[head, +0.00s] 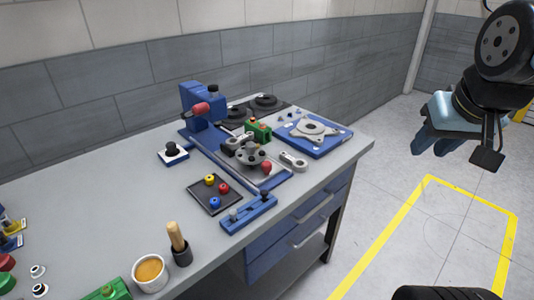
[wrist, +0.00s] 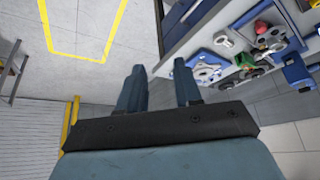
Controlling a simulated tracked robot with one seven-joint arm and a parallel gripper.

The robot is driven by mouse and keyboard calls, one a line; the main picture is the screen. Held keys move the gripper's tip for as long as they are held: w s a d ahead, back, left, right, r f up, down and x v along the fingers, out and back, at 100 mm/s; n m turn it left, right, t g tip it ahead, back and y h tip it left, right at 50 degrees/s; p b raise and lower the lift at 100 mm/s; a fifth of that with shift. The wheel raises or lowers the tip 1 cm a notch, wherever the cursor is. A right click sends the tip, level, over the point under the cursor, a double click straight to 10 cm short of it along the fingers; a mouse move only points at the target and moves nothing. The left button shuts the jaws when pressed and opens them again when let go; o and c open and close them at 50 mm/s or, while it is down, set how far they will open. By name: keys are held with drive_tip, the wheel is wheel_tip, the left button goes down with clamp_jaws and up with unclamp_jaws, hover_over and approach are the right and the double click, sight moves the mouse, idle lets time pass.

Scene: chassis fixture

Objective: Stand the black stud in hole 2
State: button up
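My gripper (head: 430,147) hangs in the air at the right of the head view, beyond the bench and over the floor. In the wrist view its two fingers (wrist: 159,66) stand apart with nothing between them. A black tray (head: 198,197) on the bench holds small studs: a yellow one (head: 209,180), a red one (head: 223,187) and a blue one (head: 215,202). I cannot pick out a black stud against the dark tray. A grey, round-topped fixture (head: 250,158) stands on the blue rail assembly behind the tray. Numbered holes are too small to make out.
A blue bar (head: 248,213) lies at the bench's front edge. A blue plate with a grey casting (head: 312,128), a blue vise (head: 203,108) and a black knob on a pad (head: 172,150) stand around. A cup (head: 150,273) and brush (head: 179,245) are nearer. Air around my gripper is clear.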

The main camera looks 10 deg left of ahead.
drive_tip(key=n+g, duration=0.6)
drive_tip(key=n, duration=0.4)
approach(264, 192)
drive_tip(key=shift+s+d, duration=0.1)
drive_tip(key=shift+d, duration=0.1)
drive_tip(key=shift+a+f, duration=0.25)
drive_tip(key=shift+f, duration=3.9)
drive_tip(key=shift+d, duration=0.1)
